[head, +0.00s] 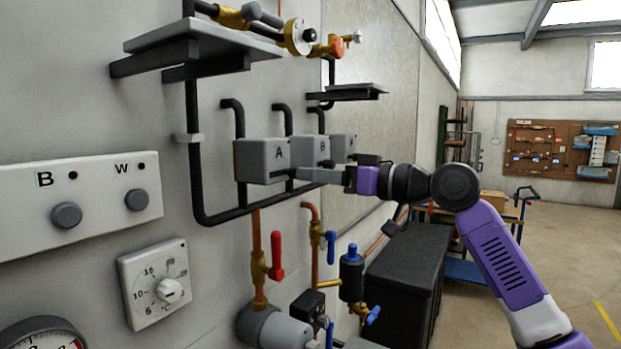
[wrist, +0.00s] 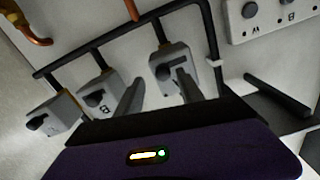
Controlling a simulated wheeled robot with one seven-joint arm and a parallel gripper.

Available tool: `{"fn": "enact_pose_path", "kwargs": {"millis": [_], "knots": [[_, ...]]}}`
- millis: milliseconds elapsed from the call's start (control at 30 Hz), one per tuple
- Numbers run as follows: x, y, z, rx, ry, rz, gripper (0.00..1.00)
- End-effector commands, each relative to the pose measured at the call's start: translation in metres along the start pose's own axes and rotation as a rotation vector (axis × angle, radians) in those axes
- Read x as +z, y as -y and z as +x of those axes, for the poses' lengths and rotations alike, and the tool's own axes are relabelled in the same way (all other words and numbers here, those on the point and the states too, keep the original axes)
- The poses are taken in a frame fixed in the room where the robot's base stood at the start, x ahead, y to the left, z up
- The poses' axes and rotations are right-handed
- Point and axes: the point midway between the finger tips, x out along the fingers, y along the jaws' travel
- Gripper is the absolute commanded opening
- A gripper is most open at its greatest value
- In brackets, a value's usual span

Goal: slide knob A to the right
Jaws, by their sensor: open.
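Knob A is a dark slider knob (wrist: 164,72) on the grey box marked A (head: 262,161), which also shows in the wrist view (wrist: 181,54). My gripper (head: 304,174) is open, its fingers reaching left to the lower right side of box A. In the wrist view the gripper (wrist: 159,84) has one finger on each side of knob A, with the right finger close to the knob. I cannot tell whether it touches. In the head view knob A is hard to make out behind the fingers.
Box B (head: 309,150) and a third box (head: 343,147) stand right of box A. Black pipes (head: 233,122) run around them. A red-handled valve (head: 276,258) and a blue-handled valve (head: 331,247) are below. A shelf (head: 205,43) juts out above.

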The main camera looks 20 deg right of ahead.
Motion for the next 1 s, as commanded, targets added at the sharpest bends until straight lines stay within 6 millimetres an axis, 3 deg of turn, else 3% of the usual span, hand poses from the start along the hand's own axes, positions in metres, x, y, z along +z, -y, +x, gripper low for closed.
{"fn": "enact_pose_path", "kwargs": {"millis": [100,333,1000], "knots": [[0.003,-0.002,-0.022,0.002,-0.003,0.0,0.45],[0.001,-0.002,-0.051,0.003,-0.002,0.0,0.45],[-0.002,-0.002,-0.057,0.004,-0.01,0.005,0.45]]}}
